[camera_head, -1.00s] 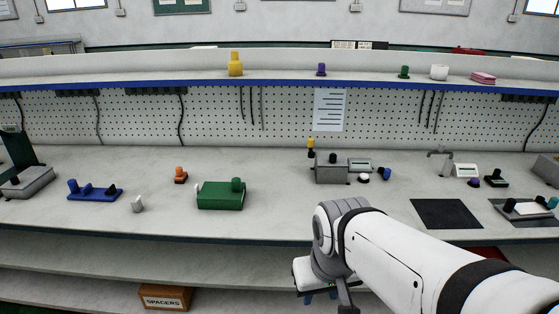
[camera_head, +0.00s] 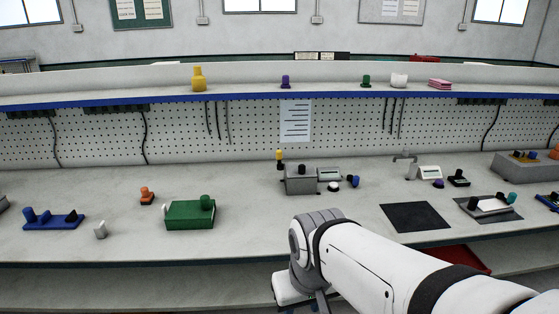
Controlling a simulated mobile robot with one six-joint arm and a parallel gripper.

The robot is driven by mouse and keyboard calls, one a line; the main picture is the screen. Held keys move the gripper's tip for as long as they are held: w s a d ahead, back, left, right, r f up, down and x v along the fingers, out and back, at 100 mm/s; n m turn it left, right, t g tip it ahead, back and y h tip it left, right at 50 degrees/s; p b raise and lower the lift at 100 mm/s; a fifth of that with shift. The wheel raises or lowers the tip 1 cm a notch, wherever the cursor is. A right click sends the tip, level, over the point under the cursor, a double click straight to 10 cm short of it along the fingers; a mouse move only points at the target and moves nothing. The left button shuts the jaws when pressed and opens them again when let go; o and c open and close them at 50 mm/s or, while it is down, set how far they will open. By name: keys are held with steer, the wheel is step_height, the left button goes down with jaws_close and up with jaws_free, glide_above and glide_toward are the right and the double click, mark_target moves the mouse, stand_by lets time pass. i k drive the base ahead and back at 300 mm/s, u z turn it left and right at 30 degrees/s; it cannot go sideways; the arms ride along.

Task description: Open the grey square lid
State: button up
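A grey box (camera_head: 300,181) stands on the bench near the middle, with a small black knob on its top. Its top may be the grey square lid, but I cannot make out a separate lid edge at this size. The top looks closed. My arm reaches in from the lower right, and its wrist is in front of the bench edge, below and nearer than the grey box. My gripper is mostly hidden below the wrist at the bottom of the picture, and its fingers cannot be made out. Nothing shows as held.
A green box (camera_head: 189,215) and a blue block (camera_head: 53,222) stand to the left. A black mat (camera_head: 414,217) lies to the right. Another grey box (camera_head: 520,170) with several small parts stands at the far right. The bench front between green box and mat is clear.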

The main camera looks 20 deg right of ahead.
mark_target(303, 169)
steer(key=z, duration=0.65)
steer(key=i, duration=1.45)
steer(key=u, duration=0.25)
